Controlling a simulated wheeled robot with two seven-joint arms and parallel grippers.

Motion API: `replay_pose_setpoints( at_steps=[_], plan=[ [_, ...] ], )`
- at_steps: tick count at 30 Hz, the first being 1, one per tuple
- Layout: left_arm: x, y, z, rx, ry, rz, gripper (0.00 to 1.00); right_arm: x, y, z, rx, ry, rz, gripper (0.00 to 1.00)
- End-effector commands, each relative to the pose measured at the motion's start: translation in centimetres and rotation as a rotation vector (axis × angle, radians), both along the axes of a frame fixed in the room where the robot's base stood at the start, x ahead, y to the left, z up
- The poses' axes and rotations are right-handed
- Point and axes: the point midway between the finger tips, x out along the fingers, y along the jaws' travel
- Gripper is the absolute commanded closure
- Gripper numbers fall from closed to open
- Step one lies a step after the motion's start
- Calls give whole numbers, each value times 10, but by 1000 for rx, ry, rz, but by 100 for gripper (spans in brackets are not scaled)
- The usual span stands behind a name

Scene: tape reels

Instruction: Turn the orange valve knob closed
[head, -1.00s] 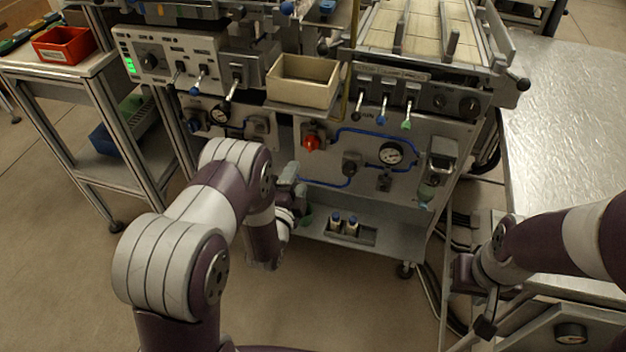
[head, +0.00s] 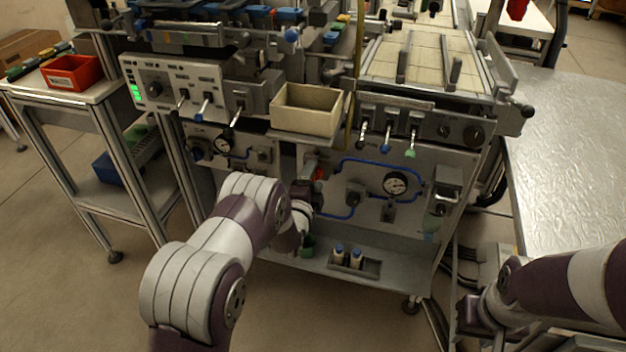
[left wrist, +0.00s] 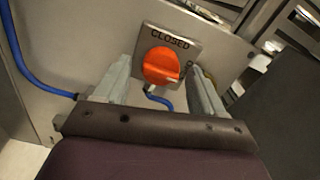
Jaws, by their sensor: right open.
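The orange valve knob (left wrist: 163,66) sits on a grey plate (left wrist: 182,42) marked "CLOSED" in the left wrist view. A second marking to its right is partly hidden. In the head view only a small bit of the knob (head: 320,173) shows beside my left gripper (head: 310,180). In the left wrist view the two fingers of my left gripper (left wrist: 160,78) are apart, one to each side of the knob, with gaps visible. Whether the fingertips reach around it is unclear. My right gripper (head: 472,318) is open, low at the right by the metal table.
Blue tubing (head: 350,162) and a gauge (head: 396,184) are on the panel right of the knob. A beige bin (head: 306,122) juts out above. Small bottles (head: 347,257) stand on the lower shelf. The metal table (head: 575,150) is at the right.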

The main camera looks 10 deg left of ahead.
Motion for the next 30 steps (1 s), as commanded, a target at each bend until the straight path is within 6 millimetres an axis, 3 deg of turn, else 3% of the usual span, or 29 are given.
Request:
replay_pose_setpoints(
  at_steps=[1,5,17,30],
  plan=[
    [0,0,0,0,0,0,44,0,0,0,0,0,0,57],
    [0,0,0,0,0,0,86,0,0,0,0,0,0,57],
    [0,0,0,-60,2,0,86,0,0,-2,0,0,0,57],
    [-1,1,0,-414,14,0,86,0,0,-9,0,0,0,57]
  ],
)
